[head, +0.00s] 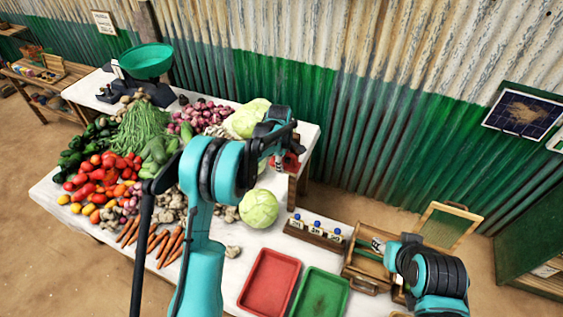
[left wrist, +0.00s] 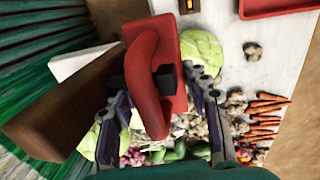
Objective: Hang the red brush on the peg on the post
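The red brush (head: 290,162) shows small beside my left gripper (head: 277,160) in the head view. In the left wrist view the brush (left wrist: 152,80) is large, with a loop-like handle and a dark bar across its opening. The brown wooden post (left wrist: 60,112) stands to its left; in the head view the post (head: 298,184) is below the brush. The dark bar looks like the peg (left wrist: 135,86), but I cannot tell for sure. My left gripper's fingers (left wrist: 160,100) are spread on either side of the brush. My right gripper (head: 378,245) is over a wooden crate; its fingers are too small to judge.
The table (head: 225,280) holds heaped vegetables, a cabbage (head: 259,208), a red tray (head: 269,281), a green tray (head: 320,294) and a wooden crate (head: 365,285). A small rack (head: 315,236) stands beside the crate. A green scale pan (head: 146,61) is at the back left. A corrugated wall (head: 350,110) runs behind.

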